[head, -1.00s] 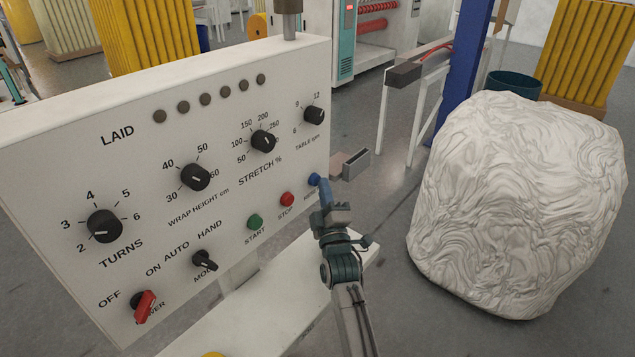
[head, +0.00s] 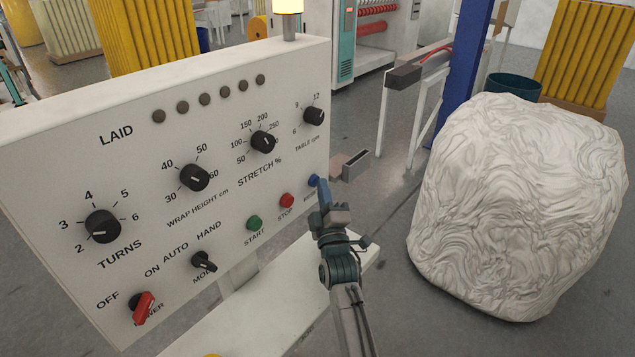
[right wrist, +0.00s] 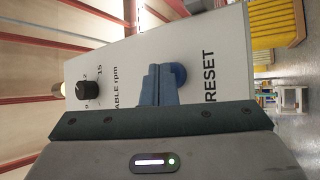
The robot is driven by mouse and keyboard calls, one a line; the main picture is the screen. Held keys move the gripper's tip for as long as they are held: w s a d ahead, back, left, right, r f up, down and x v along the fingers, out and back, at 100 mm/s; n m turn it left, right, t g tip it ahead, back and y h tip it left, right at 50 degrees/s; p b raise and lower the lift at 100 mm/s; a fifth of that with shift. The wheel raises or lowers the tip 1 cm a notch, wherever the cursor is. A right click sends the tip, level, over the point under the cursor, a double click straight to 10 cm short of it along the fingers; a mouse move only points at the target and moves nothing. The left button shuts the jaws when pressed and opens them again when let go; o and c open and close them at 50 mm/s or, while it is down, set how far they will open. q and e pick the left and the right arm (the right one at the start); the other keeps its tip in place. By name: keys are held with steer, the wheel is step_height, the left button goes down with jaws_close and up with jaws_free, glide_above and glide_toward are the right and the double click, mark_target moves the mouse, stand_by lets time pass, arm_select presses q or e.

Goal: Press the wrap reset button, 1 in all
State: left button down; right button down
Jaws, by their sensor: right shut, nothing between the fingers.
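The blue reset button (head: 313,180) sits at the lower right of the white control panel (head: 60,150), right of the red stop button (head: 287,200). It also shows in the right wrist view (right wrist: 180,74), beside the word RESET. My right gripper (head: 322,188) is shut and empty, its blue fingertips right at the button. In the right wrist view the fingers (right wrist: 158,84) overlap the button's left part, so I cannot tell whether they touch it. My left gripper is not in view.
A green start button (head: 254,223) and several black knobs are on the panel. A lit lamp (head: 288,6) stands on top. A large white wrapped load (head: 520,205) stands on the floor to the right. Open floor lies between it and my right arm.

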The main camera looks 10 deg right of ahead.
steer(key=shift+s+d+p, duration=0.3)
steer(key=shift+s+d, duration=0.15)
steer(key=shift+s, duration=0.2)
steer(key=shift+d, duration=0.1)
steer(key=shift+s+d+p, duration=0.3)
steer(key=shift+s+d, duration=0.45)
steer(key=shift+s, duration=0.25)
steer(key=shift+s+d+p, duration=0.3)
steer(key=shift+s+d, duration=0.4)
steer(key=shift+s, duration=0.25)
